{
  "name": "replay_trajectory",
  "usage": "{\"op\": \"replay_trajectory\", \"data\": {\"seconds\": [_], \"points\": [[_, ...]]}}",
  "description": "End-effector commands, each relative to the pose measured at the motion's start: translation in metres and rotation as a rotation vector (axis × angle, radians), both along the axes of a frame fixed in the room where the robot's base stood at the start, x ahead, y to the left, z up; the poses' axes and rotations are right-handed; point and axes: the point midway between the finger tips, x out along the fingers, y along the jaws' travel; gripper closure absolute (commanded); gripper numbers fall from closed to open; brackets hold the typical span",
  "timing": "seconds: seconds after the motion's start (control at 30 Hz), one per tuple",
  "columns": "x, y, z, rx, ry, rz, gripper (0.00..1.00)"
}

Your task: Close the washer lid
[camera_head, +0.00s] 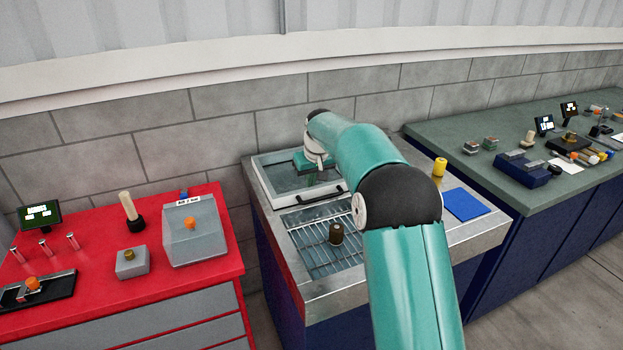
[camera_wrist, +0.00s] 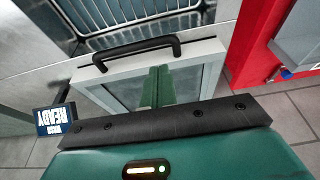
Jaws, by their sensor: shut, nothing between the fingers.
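The washer lid (camera_head: 277,194) is a pale frame around a clear panel, with a black bar handle (camera_head: 322,197) along its front edge. It looks flat or nearly flat over the washer at the back left of the steel counter; I cannot tell if it is fully seated. In the wrist view the lid frame (camera_wrist: 205,75) and handle (camera_wrist: 137,49) lie beyond my fingers. My gripper (camera_head: 320,178) is over the lid panel, behind the handle, pointing down. Its green fingers (camera_wrist: 158,70) are together and empty. I cannot tell whether they touch the panel.
A wire rack (camera_head: 310,242) with a dark cylinder (camera_head: 336,233) lies in front of the lid. A yellow cylinder (camera_head: 440,166) and blue mat (camera_head: 466,204) are to the right. A red bench (camera_head: 110,312) stands left. A small display (camera_wrist: 55,119) reads "WASH READY".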

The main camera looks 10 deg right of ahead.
Motion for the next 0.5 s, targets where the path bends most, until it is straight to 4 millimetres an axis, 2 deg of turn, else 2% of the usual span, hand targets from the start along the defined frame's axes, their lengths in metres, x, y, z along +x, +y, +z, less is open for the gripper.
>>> {"op": "replay_trajectory", "data": {"seconds": [0.03,0.2,0.33,0.5], "points": [[0.003,0.001,-0.011,0.000,0.004,0.000,1.00],[0.012,0.003,-0.041,-0.001,0.002,0.000,1.00],[0.017,0.005,-0.057,0.000,0.002,-0.001,1.00],[0.020,0.005,-0.066,-0.001,0.000,-0.001,1.00]]}}
